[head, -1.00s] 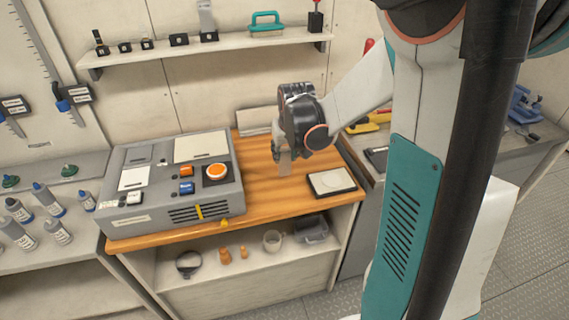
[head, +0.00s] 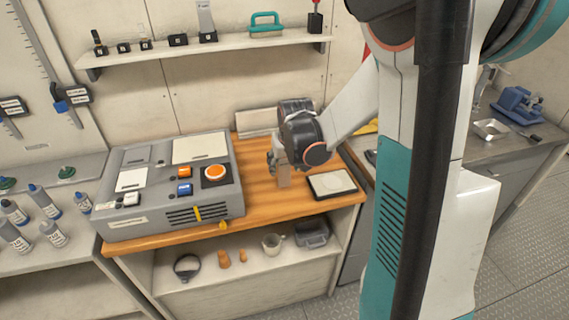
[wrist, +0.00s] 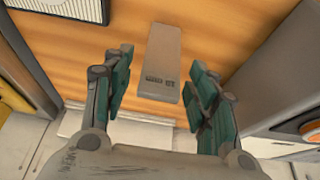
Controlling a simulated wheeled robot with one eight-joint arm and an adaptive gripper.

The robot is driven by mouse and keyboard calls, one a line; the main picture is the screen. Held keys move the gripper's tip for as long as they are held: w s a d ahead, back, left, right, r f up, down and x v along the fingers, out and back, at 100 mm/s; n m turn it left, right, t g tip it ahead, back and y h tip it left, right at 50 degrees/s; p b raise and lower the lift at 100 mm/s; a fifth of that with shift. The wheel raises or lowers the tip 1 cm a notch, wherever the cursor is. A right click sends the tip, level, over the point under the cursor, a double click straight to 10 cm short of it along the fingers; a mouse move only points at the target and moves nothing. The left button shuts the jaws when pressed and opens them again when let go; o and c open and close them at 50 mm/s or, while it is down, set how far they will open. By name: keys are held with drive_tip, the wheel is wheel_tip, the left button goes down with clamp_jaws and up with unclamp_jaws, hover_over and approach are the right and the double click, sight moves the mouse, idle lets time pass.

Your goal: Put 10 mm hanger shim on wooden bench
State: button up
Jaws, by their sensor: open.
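The hanger shim (wrist: 162,50) is a grey-beige slab with a small dark label at its near end. In the wrist view it shows against the wooden bench (wrist: 100,30), between the lines of my two fingers, with a gap on each side. In the head view the shim (head: 284,177) appears upright at the bench top (head: 262,205), just below my gripper (head: 278,161). My gripper is open around the shim's upper part. I cannot tell exactly how its lower end meets the wood.
A grey control box (head: 150,205) with orange and blue buttons stands left on the bench. A dark-edged pale pad (head: 332,184) lies to the right. A wall shelf (head: 220,46) holds small parts. Jugs and small items sit on the lower shelf (head: 255,262).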

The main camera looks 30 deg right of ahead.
drive_tip(key=shift+r, duration=0.1)
drive_tip(key=p+v, duration=0.4)
drive_tip(key=v, duration=0.8)
drive_tip(key=shift+a, duration=0.1)
